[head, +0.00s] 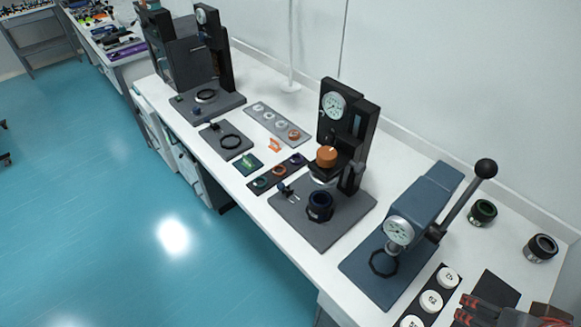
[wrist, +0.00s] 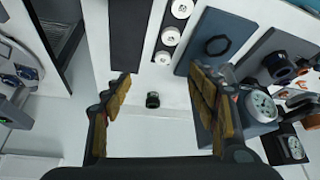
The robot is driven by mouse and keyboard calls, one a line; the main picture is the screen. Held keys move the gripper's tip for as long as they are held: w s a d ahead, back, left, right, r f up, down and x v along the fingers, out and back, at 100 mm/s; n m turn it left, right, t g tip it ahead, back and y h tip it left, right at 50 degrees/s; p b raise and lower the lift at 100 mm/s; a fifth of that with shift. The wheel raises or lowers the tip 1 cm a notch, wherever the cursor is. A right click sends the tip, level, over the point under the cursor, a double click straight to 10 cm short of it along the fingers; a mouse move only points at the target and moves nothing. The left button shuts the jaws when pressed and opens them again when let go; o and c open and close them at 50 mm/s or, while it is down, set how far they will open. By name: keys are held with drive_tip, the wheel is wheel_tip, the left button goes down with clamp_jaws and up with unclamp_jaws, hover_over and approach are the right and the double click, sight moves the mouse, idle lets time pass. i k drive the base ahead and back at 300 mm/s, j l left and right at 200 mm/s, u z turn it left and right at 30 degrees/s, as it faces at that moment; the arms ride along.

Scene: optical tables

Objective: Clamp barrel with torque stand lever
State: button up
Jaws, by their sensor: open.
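The blue-grey torque stand (head: 386,262) stands at the right of the table in the head view, with a round dial (head: 398,231), a dark ring on its base and a lever (head: 463,205) raised to a black knob. Behind it are a green-ringed dark barrel (head: 482,212) and a dark grey barrel (head: 541,248), both upright. In the wrist view, my gripper (wrist: 163,92) is open and empty. A small dark barrel (wrist: 153,100) shows between the fingers, farther off on the table; I cannot tell which one. The stand base (wrist: 200,65) lies beyond the right finger; the lever is not clearly visible there.
A dark strip with white numbered discs (head: 430,301) and a dark mat (head: 497,288) lie right of the stand. A black gauge stand (head: 323,222) holds a dark blue barrel (head: 320,205) on its base. The wall borders the table's back.

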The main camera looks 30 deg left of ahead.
sight(281, 186)
drive_tip(key=u, duration=1.6)
drive_tip(key=i+j+u, duration=0.3)
drive_tip(key=i+u, duration=0.25)
drive_tip(key=i, duration=0.3)
